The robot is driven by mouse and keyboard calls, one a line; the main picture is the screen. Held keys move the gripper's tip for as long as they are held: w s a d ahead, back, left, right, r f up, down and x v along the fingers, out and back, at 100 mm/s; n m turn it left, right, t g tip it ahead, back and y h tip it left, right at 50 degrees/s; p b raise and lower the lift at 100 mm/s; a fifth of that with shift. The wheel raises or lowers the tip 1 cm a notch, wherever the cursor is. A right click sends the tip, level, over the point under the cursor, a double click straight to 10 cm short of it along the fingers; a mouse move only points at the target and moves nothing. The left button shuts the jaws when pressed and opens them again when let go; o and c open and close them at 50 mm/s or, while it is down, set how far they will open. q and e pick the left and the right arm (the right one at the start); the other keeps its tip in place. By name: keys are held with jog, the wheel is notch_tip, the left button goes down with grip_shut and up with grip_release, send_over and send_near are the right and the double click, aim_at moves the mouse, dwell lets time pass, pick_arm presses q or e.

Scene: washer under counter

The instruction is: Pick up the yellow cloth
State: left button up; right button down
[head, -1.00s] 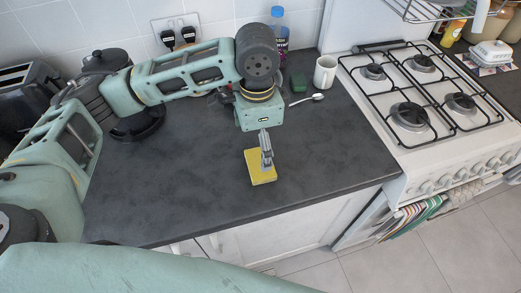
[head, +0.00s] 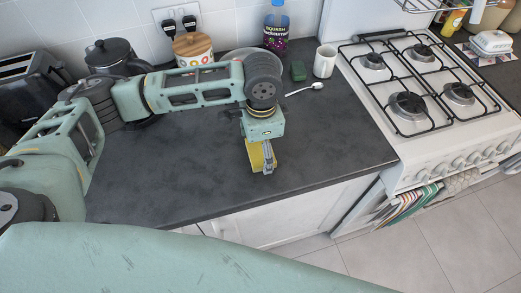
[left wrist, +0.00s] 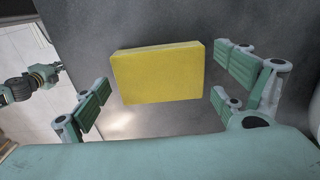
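The yellow cloth (head: 254,158) is a thick flat block on the dark counter, close to its front edge. My left gripper (head: 268,162) points down over it and hides part of it in the head view. In the left wrist view the cloth (left wrist: 157,75) appears whole, between the two spread finger pairs of the left gripper (left wrist: 161,92). There is a visible gap on each side, so the gripper is open and empty. How high the fingertips are above the counter is hard to tell.
The gas hob (head: 425,85) is to the right. The counter (head: 180,185) around the cloth is clear.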

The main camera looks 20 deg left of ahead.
aim_at(261, 150)
pick_arm(q)
jog(key=c, duration=0.6)
jog(key=shift+c, duration=1.1)
pick_arm(e)
jog(key=shift+s, duration=0.7)
pick_arm(q)
jog(key=shift+r, duration=0.1)
jog(key=shift+r, duration=0.6)
notch_tip(261, 150, up, 3)
jog(key=shift+f+b, duration=0.15)
jog(key=shift+b, duration=0.4)
jog(key=w+d+r+b, duration=0.2)
jog(key=w+d+r, duration=0.2)
jog(key=d+r, duration=0.3)
jog(key=d, duration=0.4)
pick_arm(e)
jog(key=f, duration=0.3)
jog(key=shift+w+f, duration=0.2)
jog(key=shift+w, duration=0.05)
